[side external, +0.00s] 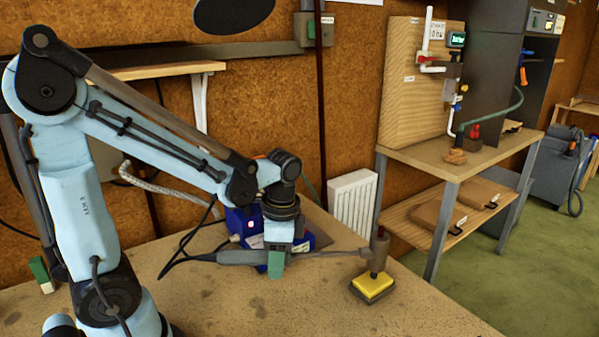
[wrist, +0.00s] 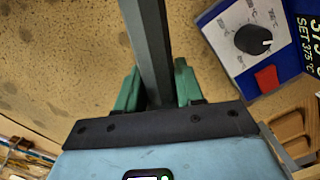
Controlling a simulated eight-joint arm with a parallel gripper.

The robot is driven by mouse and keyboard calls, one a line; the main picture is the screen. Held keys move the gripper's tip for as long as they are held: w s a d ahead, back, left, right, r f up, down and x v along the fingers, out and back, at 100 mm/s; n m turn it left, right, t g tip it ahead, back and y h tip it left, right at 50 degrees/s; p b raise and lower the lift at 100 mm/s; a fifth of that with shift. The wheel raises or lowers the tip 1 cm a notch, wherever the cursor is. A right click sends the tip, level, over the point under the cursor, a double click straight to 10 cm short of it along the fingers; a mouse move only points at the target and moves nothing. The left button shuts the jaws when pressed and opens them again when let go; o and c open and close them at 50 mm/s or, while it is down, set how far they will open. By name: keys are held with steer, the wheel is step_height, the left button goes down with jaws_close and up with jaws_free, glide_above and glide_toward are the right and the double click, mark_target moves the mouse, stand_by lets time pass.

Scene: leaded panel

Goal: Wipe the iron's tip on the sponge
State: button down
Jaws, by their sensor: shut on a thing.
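My gripper (side external: 276,264) is shut on the soldering iron, whose dark grey handle (side external: 238,257) runs sideways through the jaws. In the wrist view the dark bar of the iron (wrist: 152,45) lies between the green fingers (wrist: 157,88). The iron's thin shaft reaches right to a brown upright head (side external: 378,250), whose narrow lower end points down. That end appears at the top of the yellow sponge (side external: 373,284), which sits in a dark tray (side external: 358,295). I cannot tell whether it touches or hovers just above. The sponge is out of the wrist view.
A blue control station (side external: 235,222) stands close behind my gripper; its dial (wrist: 253,39) shows in the wrist view. A dark cable (side external: 172,262) loops from the handle. A green and white block (side external: 41,272) is at left. The bench front (side external: 290,310) is clear.

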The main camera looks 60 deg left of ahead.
steer(key=shift+f, duration=0.35)
stand_by(0.6)
steer(key=shift+s+a, duration=0.15)
steer(key=shift+s, duration=0.05)
steer(key=shift+s+a, duration=0.15)
steer(key=shift+s, duration=0.15)
steer(key=shift+w, duration=0.15)
stand_by(0.3)
steer(key=shift+w+d, duration=0.25)
steer(key=shift+w, duration=0.05)
steer(key=shift+s+a, duration=0.25)
steer(key=shift+s, duration=0.25)
stand_by(0.4)
